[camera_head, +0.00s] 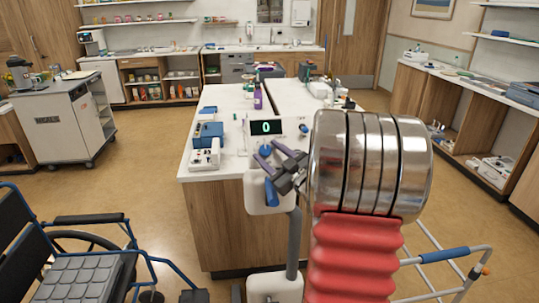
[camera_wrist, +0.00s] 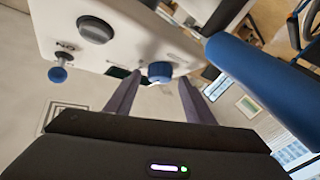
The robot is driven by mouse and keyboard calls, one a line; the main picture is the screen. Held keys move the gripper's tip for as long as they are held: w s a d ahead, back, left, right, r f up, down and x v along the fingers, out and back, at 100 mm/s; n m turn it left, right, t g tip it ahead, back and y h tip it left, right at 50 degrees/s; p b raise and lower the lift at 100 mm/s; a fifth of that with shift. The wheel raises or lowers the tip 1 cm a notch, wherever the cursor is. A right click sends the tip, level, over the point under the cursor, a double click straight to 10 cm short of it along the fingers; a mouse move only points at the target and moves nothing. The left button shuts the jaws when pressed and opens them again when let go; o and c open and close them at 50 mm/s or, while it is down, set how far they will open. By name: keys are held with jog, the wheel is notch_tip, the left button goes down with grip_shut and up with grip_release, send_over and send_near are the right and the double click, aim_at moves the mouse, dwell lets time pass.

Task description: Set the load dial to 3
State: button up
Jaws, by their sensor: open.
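A white console carries a dark display (camera_head: 265,127) reading 0 in green. A blue dial (camera_head: 265,148) sits below the display, partly behind my gripper (camera_head: 271,155). In the wrist view the blue dial (camera_wrist: 160,72) shows on the white panel (camera_wrist: 130,45), between and beyond the two purple fingertips. My gripper (camera_wrist: 160,84) is open and empty, pointing at the dial. I cannot tell if a finger touches it. The dial's marks are not readable. A large grey knob (camera_wrist: 95,30) and a smaller blue knob (camera_wrist: 57,75) are on the same panel.
A blue handle (camera_wrist: 250,70) is close to the right finger in the wrist view; it also shows in the head view (camera_head: 271,192). A wheelchair (camera_head: 75,250) is at the lower left. Open floor lies left of the bench.

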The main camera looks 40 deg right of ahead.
jog(key=s+a, duration=0.2)
jog(key=s, duration=1.1)
jog(key=shift+s+f, duration=0.35)
jog(key=shift+f, duration=0.1)
jog(key=shift+w, duration=0.15)
jog(key=w+a+g+h, duration=0.1)
jog(key=w, duration=0.1)
jog(key=w+a+r+m+g+h, duration=0.1)
jog(key=w+a+g, duration=0.1)
jog(key=w, duration=0.1)
jog(key=shift+w+a+r+m+h, duration=0.2)
jog(key=shift+w+r+m+h, duration=0.1)
jog(key=shift+r+h, duration=0.1)
jog(key=s+a+f+g+y, duration=0.1)
jog(key=s+a+g, duration=0.2)
jog(key=a, duration=0.7)
jog(key=s+a+f+m+g+y, duration=0.1)
jog(key=s+a+f+g+y, duration=0.1)
jog(key=s+a, duration=0.5)
jog(key=s+a+f+g+y, duration=0.1)
jog(key=s+a+g, duration=0.3)
jog(key=a, duration=1.1)
jog(key=shift+s+a+f+m+g+y, duration=0.2)
jog(key=shift+s+f+m+g+y, duration=0.15)
jog(key=shift+s+y, duration=0.45)
